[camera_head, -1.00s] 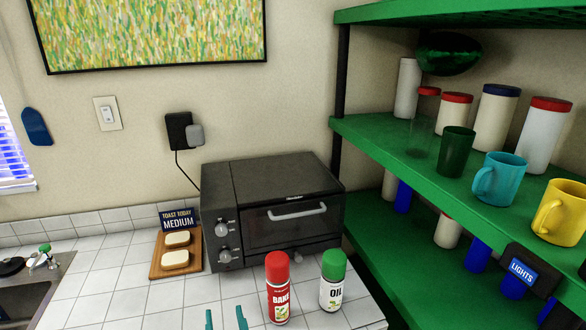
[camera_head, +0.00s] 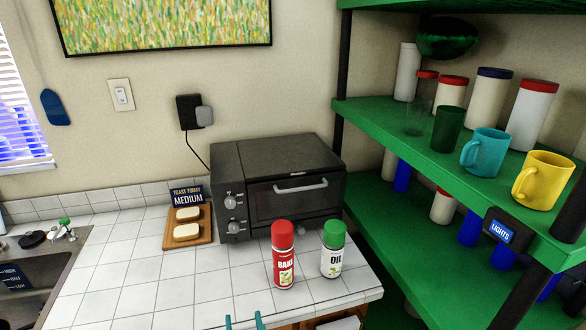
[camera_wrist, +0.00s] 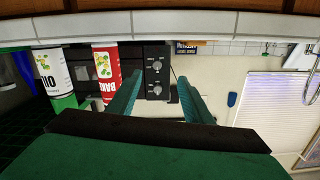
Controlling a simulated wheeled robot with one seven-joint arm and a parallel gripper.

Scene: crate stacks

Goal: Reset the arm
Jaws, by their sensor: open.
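My gripper (camera_head: 244,321) shows only as two teal fingertips at the bottom edge of the head view, apart from each other. The wrist view, which is upside down, shows the two teal fingers of my gripper (camera_wrist: 158,92) spread with nothing between them. Beyond them are the black toaster oven (camera_wrist: 157,72), the red BAKE can (camera_wrist: 106,68) and the white OIL can with green cap (camera_wrist: 56,72). In the head view, the BAKE can (camera_head: 283,256) and the OIL can (camera_head: 332,250) stand upright on the counter in front of the oven. The rest of my arm is hidden.
The toaster oven (camera_head: 279,184) stands at the back of the tiled counter (camera_head: 170,285). A wooden board (camera_head: 187,238) with two bread slices lies to its left. A sink (camera_head: 25,270) is at far left. A green shelf (camera_head: 400,137) with mugs and jars stands at right.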

